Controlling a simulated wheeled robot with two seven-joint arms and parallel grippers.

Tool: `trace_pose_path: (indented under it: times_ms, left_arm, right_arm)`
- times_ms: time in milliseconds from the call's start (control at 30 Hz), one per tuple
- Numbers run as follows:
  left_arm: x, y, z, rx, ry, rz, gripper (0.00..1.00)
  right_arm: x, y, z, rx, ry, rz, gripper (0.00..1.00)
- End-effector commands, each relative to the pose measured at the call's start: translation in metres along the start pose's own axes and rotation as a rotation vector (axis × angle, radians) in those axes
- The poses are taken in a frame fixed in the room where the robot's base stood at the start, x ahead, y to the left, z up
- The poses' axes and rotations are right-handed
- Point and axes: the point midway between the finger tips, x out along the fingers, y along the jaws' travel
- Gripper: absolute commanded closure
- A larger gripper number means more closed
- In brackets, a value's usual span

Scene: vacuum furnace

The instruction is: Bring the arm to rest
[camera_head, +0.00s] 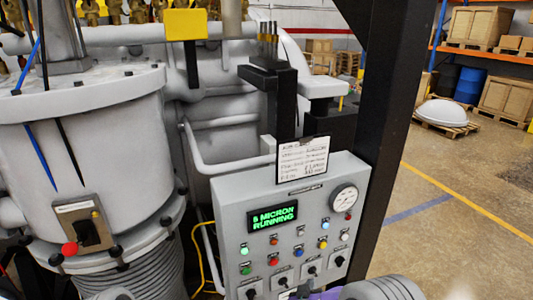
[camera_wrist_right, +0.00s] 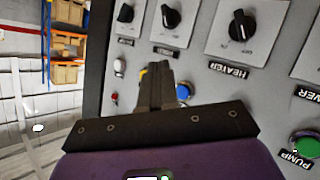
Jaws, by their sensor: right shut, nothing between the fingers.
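My right gripper (camera_wrist_right: 156,72) is shut with nothing between its fingers. In the right wrist view its dark fingers stand in front of the grey control panel (camera_wrist_right: 205,82), close to a blue button (camera_wrist_right: 183,91); I cannot tell whether they touch the panel. In the head view only a small part of the right gripper (camera_head: 303,291) and its purple body show at the bottom edge, below the panel's knobs. The control panel (camera_head: 232,222) has a lit green display (camera_head: 272,217) reading "MICRON RUNNING", a round gauge, coloured buttons and black knobs. My left gripper is out of view.
A large grey furnace vessel (camera_head: 85,150) with pipes fills the left. A dark upright post (camera_head: 385,110) stands right of the panel. A clipboard sheet (camera_head: 302,160) sits on the panel's top. Open floor (camera_head: 450,225) lies to the right, with crates (camera_head: 478,25) on shelving behind.

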Motion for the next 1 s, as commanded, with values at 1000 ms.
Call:
trace_pose_path:
  times_ms: [1000]
  left_arm:
    - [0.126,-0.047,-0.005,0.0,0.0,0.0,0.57]
  right_arm:
    - [-0.109,-0.155,0.419,0.479,-1.15,-0.665,1.0]
